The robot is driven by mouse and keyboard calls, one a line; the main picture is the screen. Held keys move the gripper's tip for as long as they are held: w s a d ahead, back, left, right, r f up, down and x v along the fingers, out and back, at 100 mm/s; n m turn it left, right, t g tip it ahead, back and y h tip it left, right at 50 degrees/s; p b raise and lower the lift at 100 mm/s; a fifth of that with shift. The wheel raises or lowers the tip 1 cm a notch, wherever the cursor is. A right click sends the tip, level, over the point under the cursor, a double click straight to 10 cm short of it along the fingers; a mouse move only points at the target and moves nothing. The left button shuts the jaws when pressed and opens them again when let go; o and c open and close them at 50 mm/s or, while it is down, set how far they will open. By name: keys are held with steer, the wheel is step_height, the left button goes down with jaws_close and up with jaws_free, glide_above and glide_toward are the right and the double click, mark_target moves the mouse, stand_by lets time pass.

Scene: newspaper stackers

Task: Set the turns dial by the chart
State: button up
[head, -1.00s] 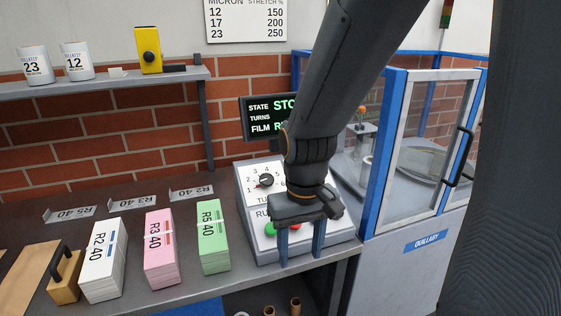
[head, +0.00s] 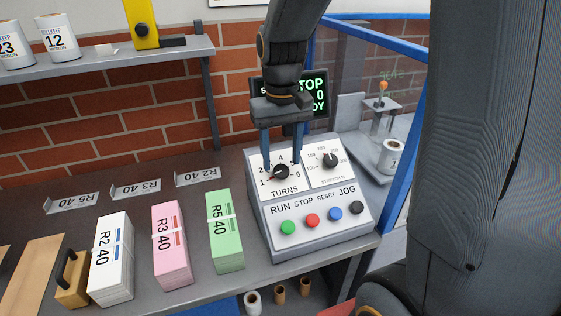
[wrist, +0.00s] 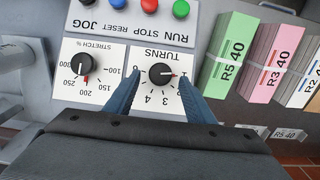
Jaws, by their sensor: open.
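I cannot tell how close the fingertips are to the panel face. Only the bottom edge of the chart (head: 240,2) shows at the top, with no readable rows. The state screen (head: 316,97) is partly hidden by my arm.
The stretch dial (head: 330,160) is right of the turns dial. Green, red, blue and black buttons line the panel's lower face, the green one (head: 288,227) leftmost. Green (head: 225,231), pink (head: 171,246) and white (head: 111,258) stacks stand left on the bench. A blue-framed enclosure is at right.

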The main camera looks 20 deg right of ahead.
mark_target(281, 173)
steer(key=shift+f, duration=1.45)
steer(key=c, duration=1)
steer(key=shift+r+p, duration=0.1)
steer(key=shift+p, duration=0.2)
steer(key=m+y, duration=0.1)
steer(key=m+p, duration=0.1)
steer(key=m, duration=0.1)
steer(key=shift+s+d+y, duration=0.1)
steer(key=shift+d+y, duration=0.1)
steer(key=shift+y, duration=0.2)
steer(key=shift+d+m+t+y, duration=0.1)
steer(key=shift+m+t+y, duration=0.3)
steer(key=shift+m, duration=0.55)
steer(key=shift+d+m+t+y, duration=0.1)
steer(key=shift+m+t+y, duration=0.1)
steer(key=shift+m+y, duration=0.55)
steer(key=shift+m, duration=0.3)
